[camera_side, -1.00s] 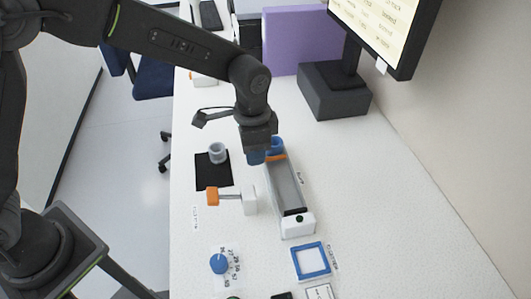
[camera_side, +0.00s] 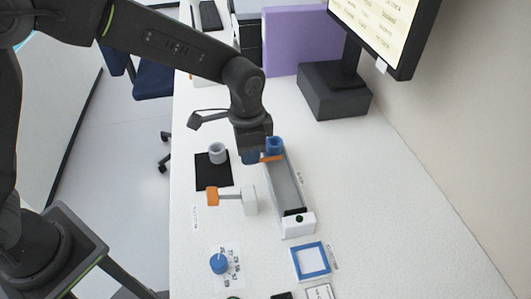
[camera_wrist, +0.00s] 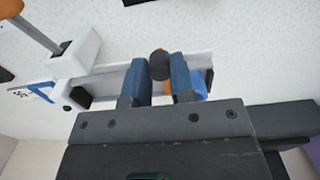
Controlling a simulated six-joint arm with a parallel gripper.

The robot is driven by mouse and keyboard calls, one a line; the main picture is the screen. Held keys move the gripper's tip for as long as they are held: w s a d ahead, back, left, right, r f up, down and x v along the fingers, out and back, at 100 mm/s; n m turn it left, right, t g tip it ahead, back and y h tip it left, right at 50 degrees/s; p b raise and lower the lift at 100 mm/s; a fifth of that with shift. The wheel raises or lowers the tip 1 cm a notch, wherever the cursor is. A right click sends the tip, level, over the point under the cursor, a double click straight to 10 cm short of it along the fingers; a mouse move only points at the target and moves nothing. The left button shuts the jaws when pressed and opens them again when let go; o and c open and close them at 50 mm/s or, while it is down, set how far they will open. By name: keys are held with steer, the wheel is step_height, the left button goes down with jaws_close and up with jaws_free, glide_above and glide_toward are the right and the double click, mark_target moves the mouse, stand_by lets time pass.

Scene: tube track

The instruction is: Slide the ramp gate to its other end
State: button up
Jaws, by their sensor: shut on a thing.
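The ramp (camera_side: 288,185) is a long grey channel on the white table; it also crosses the wrist view (camera_wrist: 110,82). The ramp gate (camera_side: 271,158) is an orange strip across its far end, sticking out on the left side. In the wrist view a dark round knob (camera_wrist: 160,62) sits between my blue fingers, with a bit of the orange gate (camera_wrist: 168,88) behind. My gripper (camera_side: 250,157) is shut on this knob, just left of the ramp; its fingers also show in the wrist view (camera_wrist: 163,72). The gate's left end is partly hidden by the fingers.
A blue cup-like piece (camera_side: 275,145) is at the ramp's far end. A grey cup (camera_side: 217,152) stands on a black mat (camera_side: 205,177) to the left. A white block with an orange-ended lever (camera_side: 212,196) stands close left of the ramp. A blue square frame (camera_side: 311,261) lies nearer.

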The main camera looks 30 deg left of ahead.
steer(key=shift+s+a, duration=1.2)
steer(key=shift+a, duration=0.05)
steer(key=o, duration=0.5)
steer(key=shift+o, duration=0.2)
steer(key=shift+r, duration=2.55)
